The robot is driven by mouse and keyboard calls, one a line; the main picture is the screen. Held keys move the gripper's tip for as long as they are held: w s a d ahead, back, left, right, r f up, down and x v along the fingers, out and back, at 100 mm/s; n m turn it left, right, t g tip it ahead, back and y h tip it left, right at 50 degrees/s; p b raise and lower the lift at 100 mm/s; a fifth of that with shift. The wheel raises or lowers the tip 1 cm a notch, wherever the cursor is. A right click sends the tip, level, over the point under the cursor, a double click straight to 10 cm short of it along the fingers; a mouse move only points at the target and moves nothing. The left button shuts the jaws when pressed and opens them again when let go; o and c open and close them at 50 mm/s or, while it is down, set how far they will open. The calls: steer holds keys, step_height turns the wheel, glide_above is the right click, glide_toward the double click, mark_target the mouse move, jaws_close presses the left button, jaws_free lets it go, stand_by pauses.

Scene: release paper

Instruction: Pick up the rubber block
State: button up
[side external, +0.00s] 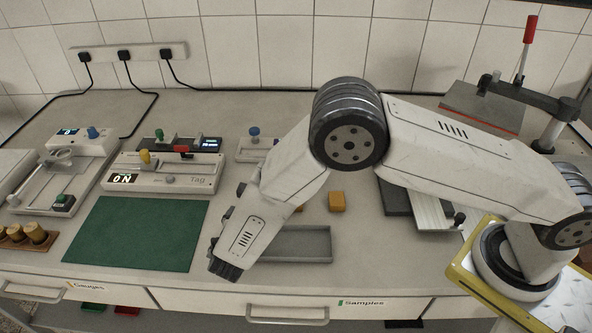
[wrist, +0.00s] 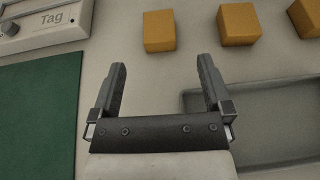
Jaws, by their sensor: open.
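Three orange-yellow blocks lie on the bench in the wrist view: a left block (wrist: 159,31), a middle block (wrist: 239,23) and a right block (wrist: 306,18) cut off by the frame edge. Nothing visible marks which of them is the rubber block. In the side view one block (side external: 337,201) shows clearly, and a sliver of another (side external: 299,209) shows behind my arm. My gripper (wrist: 162,68) is open and empty, its fingers apart with bare bench between them. The left block is just beyond the fingertips, untouched. The fingertips are hard to make out in the side view.
A shallow grey tray (side external: 318,230) lies beside my gripper. A green mat (side external: 135,233) is to the left, with a device labelled Tag (side external: 160,178) behind it. Wooden pegs (side external: 25,237) stand far left. A lever press (side external: 490,105) stands back right.

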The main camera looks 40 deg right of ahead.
steer(key=shift+d, duration=0.1)
steer(key=shift+x, duration=1.3)
steer(key=shift+w, duration=0.1)
steer(key=shift+x, duration=2.5)
steer(key=shift+r, duration=0.1)
jaws_close()
steer(key=shift+r, duration=0.1)
